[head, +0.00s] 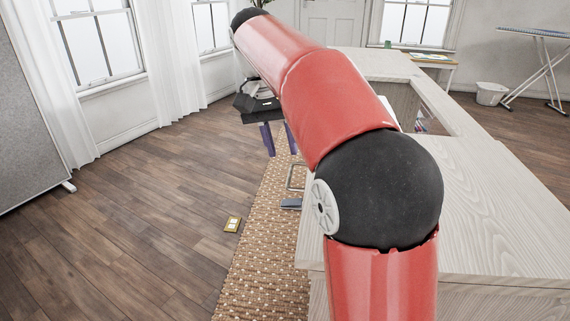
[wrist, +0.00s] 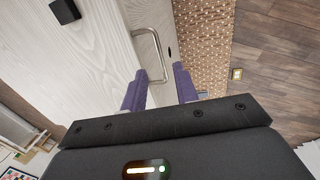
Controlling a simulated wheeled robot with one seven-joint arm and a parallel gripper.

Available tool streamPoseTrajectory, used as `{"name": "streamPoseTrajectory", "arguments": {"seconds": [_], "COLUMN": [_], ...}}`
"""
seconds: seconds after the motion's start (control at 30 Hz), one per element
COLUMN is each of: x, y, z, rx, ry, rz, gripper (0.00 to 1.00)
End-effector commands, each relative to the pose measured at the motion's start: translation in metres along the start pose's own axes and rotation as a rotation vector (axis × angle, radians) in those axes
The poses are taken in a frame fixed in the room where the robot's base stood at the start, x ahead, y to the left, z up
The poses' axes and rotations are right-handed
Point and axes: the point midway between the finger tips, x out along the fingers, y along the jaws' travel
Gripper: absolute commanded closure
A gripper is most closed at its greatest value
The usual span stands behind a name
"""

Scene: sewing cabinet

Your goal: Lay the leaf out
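The pale wooden sewing cabinet (head: 480,205) fills the right of the head view. A U-shaped metal handle (head: 292,178) stands out from its side, partly hidden by my arm. My gripper (head: 281,153) has purple fingers spread apart and empty. In the wrist view my gripper (wrist: 160,70) has the near end of the handle lined up between its fingers; contact cannot be told.
A woven rug (head: 258,240) lies along the cabinet. A grey pedal-like thing (head: 291,204) is below the handle. A yellow floor plate (head: 232,224) is set in the wooden floor (head: 150,230), clear on the left. A black block (wrist: 65,11) is on the panel. An ironing board (head: 540,33) stands far right.

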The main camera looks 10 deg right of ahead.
Motion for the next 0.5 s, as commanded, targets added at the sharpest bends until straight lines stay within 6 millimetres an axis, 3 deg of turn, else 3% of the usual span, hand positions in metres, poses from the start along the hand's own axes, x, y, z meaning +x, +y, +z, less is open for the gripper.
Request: {"name": "streamPoseTrajectory", "arguments": {"seconds": [0.2, 0.5], "x": [0.038, 0.055], "y": [0.0, 0.0], "z": [0.001, 0.0], "rx": [0.0, 0.0], "ry": [-0.001, 0.001], "rz": [0.0, -0.001], "gripper": [0.7, 0.7]}}
